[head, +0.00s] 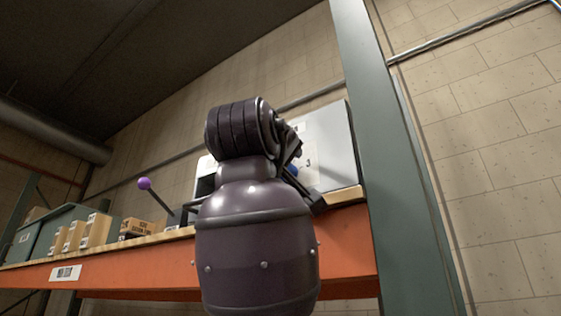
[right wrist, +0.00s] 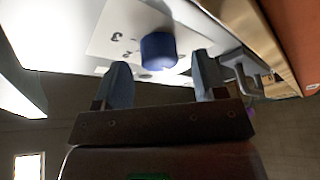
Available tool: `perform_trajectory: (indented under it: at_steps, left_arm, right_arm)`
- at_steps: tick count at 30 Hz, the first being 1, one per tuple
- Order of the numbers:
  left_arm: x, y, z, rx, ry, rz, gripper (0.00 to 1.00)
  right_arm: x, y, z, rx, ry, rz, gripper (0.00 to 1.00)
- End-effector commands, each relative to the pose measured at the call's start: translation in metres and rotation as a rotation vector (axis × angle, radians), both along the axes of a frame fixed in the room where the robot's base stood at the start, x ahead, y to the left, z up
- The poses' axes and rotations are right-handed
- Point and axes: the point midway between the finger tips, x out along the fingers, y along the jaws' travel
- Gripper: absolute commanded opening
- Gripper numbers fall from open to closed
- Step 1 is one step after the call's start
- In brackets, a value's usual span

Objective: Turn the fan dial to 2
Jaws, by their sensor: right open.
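The fan dial (right wrist: 158,50) is a blue round knob on a white label plate (right wrist: 118,32) with printed numbers, of which a 3 and a 2 can be made out. In the head view only a sliver of the blue dial (head: 293,170) shows behind my arm, on a light grey box (head: 328,150). My right gripper (right wrist: 161,64) is open and empty. In the right wrist view its two fingers stand on either side of the dial; contact cannot be told. Which number the dial points at cannot be read. My left gripper is not in view.
The box stands on an orange-fronted shelf (head: 345,245) beside a grey-green upright post (head: 395,160). A lever with a purple ball (head: 144,183) rises to the left. Cardboard boxes (head: 96,230) and a green bin (head: 32,235) stand further left. A bracket (right wrist: 240,70) sits near the right finger.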

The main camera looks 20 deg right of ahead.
Motion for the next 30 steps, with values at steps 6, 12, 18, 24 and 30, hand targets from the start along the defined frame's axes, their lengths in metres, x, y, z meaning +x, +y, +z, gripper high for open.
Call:
perform_trajectory:
  at_steps: [6, 12, 18, 24, 30]
  left_arm:
    - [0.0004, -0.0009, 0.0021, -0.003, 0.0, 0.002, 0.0]
    - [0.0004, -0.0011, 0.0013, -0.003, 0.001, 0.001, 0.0]
    - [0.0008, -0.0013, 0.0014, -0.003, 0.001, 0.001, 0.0]
    - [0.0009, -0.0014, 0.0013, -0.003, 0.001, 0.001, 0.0]
    - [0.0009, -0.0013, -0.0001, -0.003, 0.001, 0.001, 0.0]
  right_arm:
    - [0.0077, -0.0053, 0.0025, 0.0, -0.001, -0.001, 0.65]
    - [0.0081, -0.0053, 0.0022, 0.001, -0.001, 0.0, 0.65]
    - [0.008, -0.0053, 0.0022, 0.001, -0.001, 0.0, 0.4]
    - [0.008, -0.0051, 0.0021, 0.001, -0.001, 0.0, 0.15]
    - [0.0082, -0.0047, 0.0016, 0.012, -0.015, 0.001, 0.15]
